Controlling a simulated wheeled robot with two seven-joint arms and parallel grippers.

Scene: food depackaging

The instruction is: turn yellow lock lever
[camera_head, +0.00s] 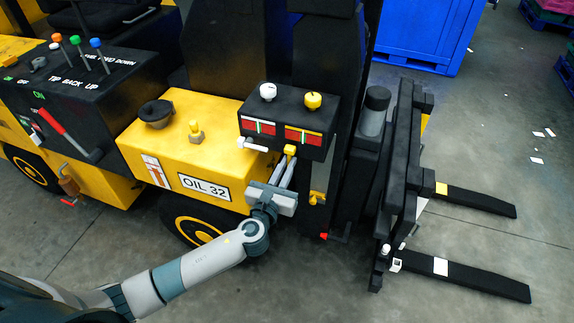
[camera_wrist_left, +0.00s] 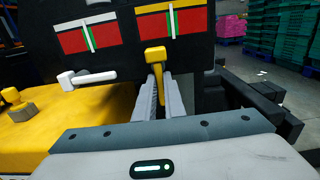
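The yellow lock lever (camera_head: 291,150) sits at the lower front of the black control box, under the right red gauge. In the left wrist view the yellow lever (camera_wrist_left: 156,60) has a block-shaped head and a thin stem that reaches down between the fingertips. My left gripper (camera_head: 287,163) is at this lever, its two grey fingers (camera_wrist_left: 161,82) close together on either side of the stem. I cannot tell whether they press on it. A white lever (camera_head: 250,145) points sideways on the same box, left of the yellow one. My right gripper is not in view.
The black control box (camera_head: 288,105) carries a white and a yellow knob on top. The yellow oil tank (camera_head: 180,130) with a cap and valve stands to its left. The black mast and forks (camera_head: 475,200) are to the right. Open floor lies in front.

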